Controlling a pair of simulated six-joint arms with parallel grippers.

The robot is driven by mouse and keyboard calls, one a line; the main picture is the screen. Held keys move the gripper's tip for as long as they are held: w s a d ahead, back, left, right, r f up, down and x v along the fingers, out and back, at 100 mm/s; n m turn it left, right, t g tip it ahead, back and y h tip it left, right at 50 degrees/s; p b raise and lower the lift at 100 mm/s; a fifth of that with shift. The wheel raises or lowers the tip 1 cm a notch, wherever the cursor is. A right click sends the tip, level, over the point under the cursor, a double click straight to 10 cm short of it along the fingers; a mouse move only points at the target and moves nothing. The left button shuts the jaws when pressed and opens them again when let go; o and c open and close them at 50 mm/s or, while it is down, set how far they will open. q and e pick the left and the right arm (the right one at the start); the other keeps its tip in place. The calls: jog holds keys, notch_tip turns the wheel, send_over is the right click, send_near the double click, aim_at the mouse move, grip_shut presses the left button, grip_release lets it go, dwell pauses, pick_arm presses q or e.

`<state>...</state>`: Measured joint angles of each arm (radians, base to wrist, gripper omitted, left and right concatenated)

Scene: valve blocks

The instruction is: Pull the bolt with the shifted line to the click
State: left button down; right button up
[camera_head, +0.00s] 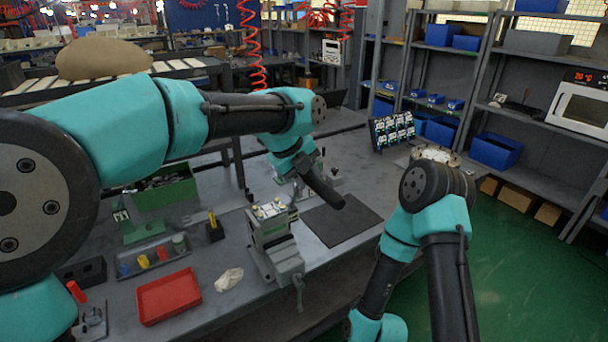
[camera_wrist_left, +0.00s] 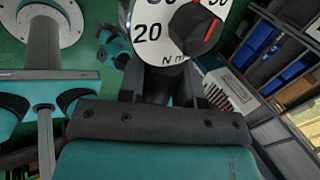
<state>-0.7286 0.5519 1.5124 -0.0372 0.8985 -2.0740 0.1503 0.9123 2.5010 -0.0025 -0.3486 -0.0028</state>
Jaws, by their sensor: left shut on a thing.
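My left gripper (camera_head: 303,166) hangs above the bench, to the upper right of the vise. It is shut on a dark wrench (camera_head: 324,190), which slants down to the right. In the left wrist view a white dial (camera_wrist_left: 153,32) shows "20", "N m" and a red pointer. A valve block (camera_head: 266,211) with small light-coloured fittings on top is in the grey vise (camera_head: 276,250). The wrench appears apart from the block. The bolts' marker lines are too small to make out. My right arm bends at the right, and its gripper is out of view.
A dark mat (camera_head: 342,222) lies right of the vise. A red tray (camera_head: 168,296), a grey tray of coloured items (camera_head: 153,258), a white cloth (camera_head: 229,279) and a green bin (camera_head: 165,193) are to the left. Shelves with blue bins (camera_head: 496,152) stand behind.

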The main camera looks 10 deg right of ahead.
pick_arm(q)
jog(key=shift+f, duration=1.95)
jog(key=shift+f, duration=1.6)
jog(key=shift+f, duration=3.25)
jog(key=shift+a, duration=0.15)
jog(key=shift+s+a+m+g, duration=0.2)
jog(key=shift+a+m, duration=0.25)
jog(key=shift+a, duration=0.1)
jog(key=shift+s+a+m+g, duration=0.2)
jog(key=shift+a+m, duration=0.25)
jog(key=shift+a, duration=0.1)
